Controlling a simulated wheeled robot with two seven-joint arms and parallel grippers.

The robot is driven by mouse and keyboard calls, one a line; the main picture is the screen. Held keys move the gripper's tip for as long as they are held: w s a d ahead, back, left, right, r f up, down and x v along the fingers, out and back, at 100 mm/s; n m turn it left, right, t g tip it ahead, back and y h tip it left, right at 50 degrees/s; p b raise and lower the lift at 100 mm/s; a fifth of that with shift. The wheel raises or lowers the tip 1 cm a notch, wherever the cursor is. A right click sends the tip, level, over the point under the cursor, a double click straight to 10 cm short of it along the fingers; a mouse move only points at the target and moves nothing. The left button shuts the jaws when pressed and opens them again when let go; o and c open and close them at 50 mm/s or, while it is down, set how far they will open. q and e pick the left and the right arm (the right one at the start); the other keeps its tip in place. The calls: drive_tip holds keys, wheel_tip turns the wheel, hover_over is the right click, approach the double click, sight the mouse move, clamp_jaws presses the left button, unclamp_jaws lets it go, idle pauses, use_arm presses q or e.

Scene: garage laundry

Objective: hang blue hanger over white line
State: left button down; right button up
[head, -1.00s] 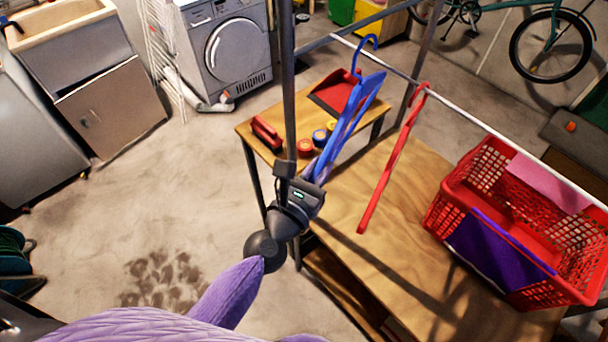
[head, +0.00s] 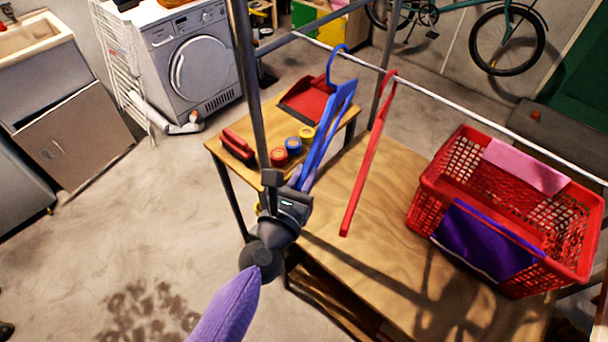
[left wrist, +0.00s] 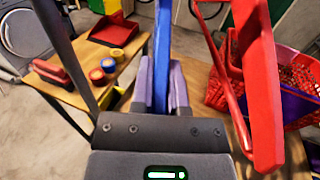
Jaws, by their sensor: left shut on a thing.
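The blue hanger (head: 330,125) stands upright and tilted in the head view, its hook up at the white line (head: 450,99). The hook's top shows slightly above the line; I cannot tell whether it rests on it. My left gripper (head: 299,180) is shut on the hanger's lower end. In the left wrist view the blue hanger (left wrist: 162,45) runs up from between the pale purple fingers of the gripper (left wrist: 161,88). A red hanger (head: 368,155) hangs from the line just right of the blue one. My right gripper is not in view.
A dark rack post (head: 250,90) stands close to my left gripper. A red basket (head: 425,200) with pink and purple cloths sits on the wooden table (head: 385,225). A further wooden table holds a red dustpan (head: 305,102), red brush (head: 238,145) and small round tins.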

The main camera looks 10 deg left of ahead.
use_arm(q)
drive_tip(key=c, duration=0.5)
unclamp_jaws()
drive_tip(key=shift+c, duration=0.2)
drive_tip(key=shift+s, duration=0.1)
